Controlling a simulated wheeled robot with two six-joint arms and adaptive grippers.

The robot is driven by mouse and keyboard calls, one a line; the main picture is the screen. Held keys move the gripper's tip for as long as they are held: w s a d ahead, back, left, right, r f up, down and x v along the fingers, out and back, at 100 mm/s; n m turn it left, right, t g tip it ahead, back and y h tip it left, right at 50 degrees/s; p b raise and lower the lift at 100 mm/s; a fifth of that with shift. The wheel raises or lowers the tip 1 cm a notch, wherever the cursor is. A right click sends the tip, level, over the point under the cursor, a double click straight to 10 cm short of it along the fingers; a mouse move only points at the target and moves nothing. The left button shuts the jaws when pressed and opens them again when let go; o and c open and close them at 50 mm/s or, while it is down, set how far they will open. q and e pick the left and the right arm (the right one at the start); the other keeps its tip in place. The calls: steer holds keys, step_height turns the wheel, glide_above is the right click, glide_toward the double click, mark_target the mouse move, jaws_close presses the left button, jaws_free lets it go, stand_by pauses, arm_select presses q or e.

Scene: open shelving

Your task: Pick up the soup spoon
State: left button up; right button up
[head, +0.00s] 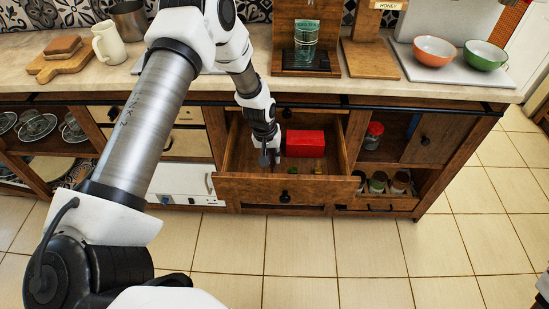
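My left arm reaches down from the counter's height into an open wooden drawer (330,190). My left gripper (267,160) is inside the drawer, pointing down, left of a red box (305,143). Its fingers are small and dark, and I cannot tell whether they are open or shut. I cannot make out a soup spoon; the gripper and arm hide part of the drawer's floor. Small green and brownish items (293,169) lie in the drawer near its front.
The tiled floor in front is clear.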

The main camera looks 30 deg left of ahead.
arm_select(q)
steer(key=shift+w+f, duration=0.25)
steer(key=shift+f, duration=0.5)
steer(key=shift+r, duration=0.1)
arm_select(e)
steer(key=shift+w+f, duration=0.1)
steer(key=shift+f, duration=0.15)
arm_select(q)
steer(key=shift+s, duration=0.1)
steer(key=shift+c, duration=0.3)
jaws_close()
